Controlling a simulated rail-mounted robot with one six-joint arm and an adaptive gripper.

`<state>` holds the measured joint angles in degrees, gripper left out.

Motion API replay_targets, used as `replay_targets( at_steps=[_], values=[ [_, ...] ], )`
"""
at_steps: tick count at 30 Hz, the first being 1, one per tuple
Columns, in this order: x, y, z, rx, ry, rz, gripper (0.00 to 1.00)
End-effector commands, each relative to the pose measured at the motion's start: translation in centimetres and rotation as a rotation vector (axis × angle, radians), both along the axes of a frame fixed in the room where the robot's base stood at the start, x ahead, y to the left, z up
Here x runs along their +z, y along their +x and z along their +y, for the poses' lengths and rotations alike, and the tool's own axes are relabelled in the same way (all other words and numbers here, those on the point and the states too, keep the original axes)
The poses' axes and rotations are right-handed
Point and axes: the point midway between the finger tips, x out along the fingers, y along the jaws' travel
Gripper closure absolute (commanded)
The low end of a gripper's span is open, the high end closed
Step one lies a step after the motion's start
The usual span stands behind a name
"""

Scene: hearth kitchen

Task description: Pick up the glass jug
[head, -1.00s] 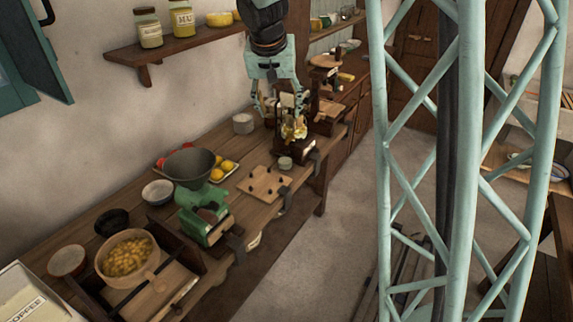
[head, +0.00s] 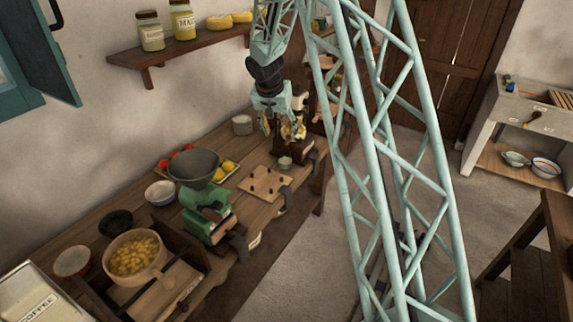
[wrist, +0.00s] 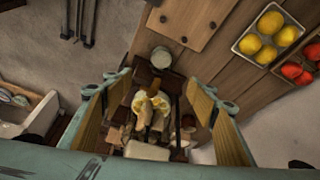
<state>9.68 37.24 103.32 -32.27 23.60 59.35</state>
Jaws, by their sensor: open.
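My gripper (head: 283,132) hangs over the far part of the wooden bench, pointing down. Its jaws are open, one on each side in the wrist view (wrist: 160,108). Between and below them is a cluster of pale and yellow pieces (wrist: 150,104) on or in a dark wooden stand. The cluster may be in the glass jug, but the clear glass outline cannot be made out. In the head view the same yellow and pale cluster (head: 293,130) sits by the fingers, partly hidden by them. I cannot tell whether the fingers touch it.
A small pale cup (wrist: 165,60) stands just beside the dark stand. A board with dark pegs (head: 265,183), a plate of lemons (head: 228,168) and a green grinder (head: 207,215) are nearer. A wall shelf (head: 180,50) with jars overhangs the bench.

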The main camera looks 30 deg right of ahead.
Motion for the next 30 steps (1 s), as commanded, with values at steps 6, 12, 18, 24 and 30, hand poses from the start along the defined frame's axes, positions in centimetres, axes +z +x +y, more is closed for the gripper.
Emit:
replay_targets(
  at_steps=[6, 12, 18, 24, 30],
  values=[
    [-3.5, 1.8, -1.0, -0.025, 0.009, -0.004, 0.47],
    [-5.0, 2.6, -1.4, -0.037, 0.013, -0.008, 0.47],
    [-5.2, 2.7, -1.4, -0.038, 0.013, -0.009, 0.47],
    [-5.2, 2.6, -1.4, -0.038, 0.013, -0.009, 0.47],
    [-5.8, 2.8, -1.6, -0.038, 0.013, -0.007, 0.47]
  ],
)
